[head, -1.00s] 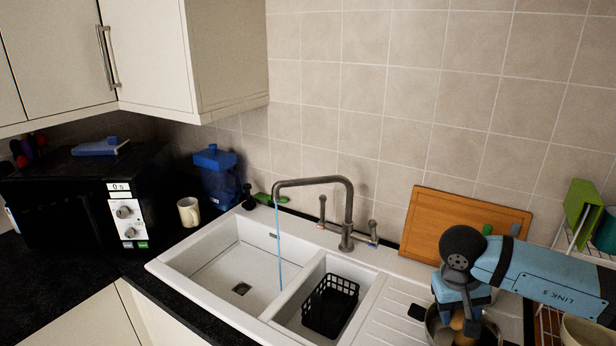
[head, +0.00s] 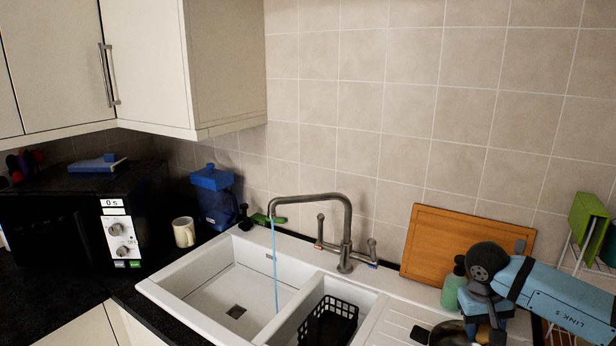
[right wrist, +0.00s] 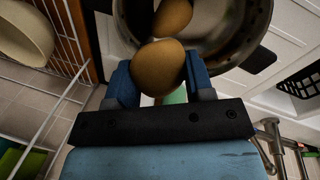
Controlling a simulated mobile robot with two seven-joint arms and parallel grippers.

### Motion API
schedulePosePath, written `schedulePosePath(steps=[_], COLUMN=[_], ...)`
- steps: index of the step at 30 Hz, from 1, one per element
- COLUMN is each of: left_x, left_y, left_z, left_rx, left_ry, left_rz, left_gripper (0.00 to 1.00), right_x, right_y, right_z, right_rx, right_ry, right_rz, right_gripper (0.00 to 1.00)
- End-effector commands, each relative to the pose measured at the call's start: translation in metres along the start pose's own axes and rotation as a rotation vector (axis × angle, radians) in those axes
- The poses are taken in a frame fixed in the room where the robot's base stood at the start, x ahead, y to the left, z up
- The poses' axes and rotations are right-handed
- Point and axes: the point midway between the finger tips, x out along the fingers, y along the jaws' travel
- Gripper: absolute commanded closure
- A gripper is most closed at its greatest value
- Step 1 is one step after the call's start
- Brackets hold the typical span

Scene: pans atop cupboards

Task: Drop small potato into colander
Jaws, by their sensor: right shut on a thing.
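My right gripper (right wrist: 158,82) is shut on a brown potato (right wrist: 158,66), which sits between its two blue fingers. In the right wrist view a second potato (right wrist: 172,15) shows beyond it, against a round metal vessel (right wrist: 232,40) with a dark handle. In the head view this vessel (head: 449,333) is at the bottom edge on the drainer, largely hidden by my right gripper (head: 484,336). A black slotted basket (head: 331,322), like a colander, stands in the small sink basin to the left; its bottom is cut off. My left gripper is not in view.
The tap (head: 345,225) runs a thin stream at the sink (head: 225,290). A green bottle (head: 453,283) stands close beside my right arm, before a wooden board (head: 440,240). A wire rack (right wrist: 62,95) is at the right in the head view.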

Motion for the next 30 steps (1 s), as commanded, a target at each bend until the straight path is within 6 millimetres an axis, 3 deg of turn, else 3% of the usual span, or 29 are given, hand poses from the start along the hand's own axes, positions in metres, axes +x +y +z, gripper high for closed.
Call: schedulePosePath(steps=[7, 8, 11, 12, 23, 30], left_x=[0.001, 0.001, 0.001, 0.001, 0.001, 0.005], left_y=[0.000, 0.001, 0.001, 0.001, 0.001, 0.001], left_z=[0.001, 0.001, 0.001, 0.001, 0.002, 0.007], left_rx=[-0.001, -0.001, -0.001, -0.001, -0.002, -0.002], left_ry=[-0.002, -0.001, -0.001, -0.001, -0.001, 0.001], left_rz=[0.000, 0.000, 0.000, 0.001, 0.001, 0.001], left_gripper=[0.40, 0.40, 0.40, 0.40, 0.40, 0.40], right_x=[0.001, 0.001, 0.001, 0.001, -0.006, -0.052], right_y=[0.000, 0.000, 0.000, 0.000, 0.000, -0.001], right_z=[0.000, 0.000, 0.000, 0.000, -0.001, -0.001], right_rx=[0.000, 0.000, 0.000, 0.000, 0.001, 0.000], right_ry=[0.001, 0.001, 0.001, 0.001, 0.002, 0.006], right_rz=[-0.001, -0.001, 0.000, 0.000, -0.001, -0.001], right_gripper=[0.77, 0.47, 0.24, 0.22, 0.22, 0.22])
